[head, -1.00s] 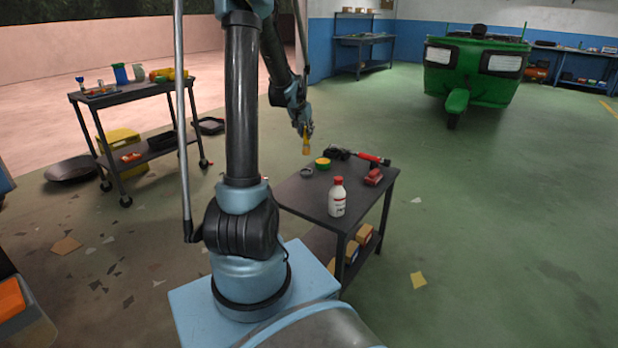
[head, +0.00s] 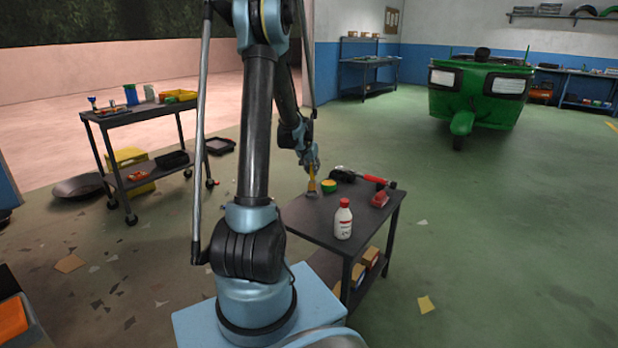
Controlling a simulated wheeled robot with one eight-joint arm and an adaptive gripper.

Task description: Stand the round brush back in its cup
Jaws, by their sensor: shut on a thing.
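My gripper (head: 312,171) is shut on the round brush (head: 311,185), which has a yellow-orange body and hangs roughly upright below the jaws. It is over the left rear part of the small dark table (head: 310,217). The brush's lower end overlaps a small grey ring-shaped thing (head: 312,194), perhaps the cup. I cannot tell whether the brush is inside it, touching it or above it. A short yellow and green round container (head: 328,186) stands just right of the brush.
A white bottle with a red cap (head: 343,218) stands at the table's front. A red-handled tool (head: 375,181) and a red block (head: 380,199) lie at the back right. A dark trolley (head: 150,112) with containers stands far left. The green rickshaw (head: 478,95) is far right.

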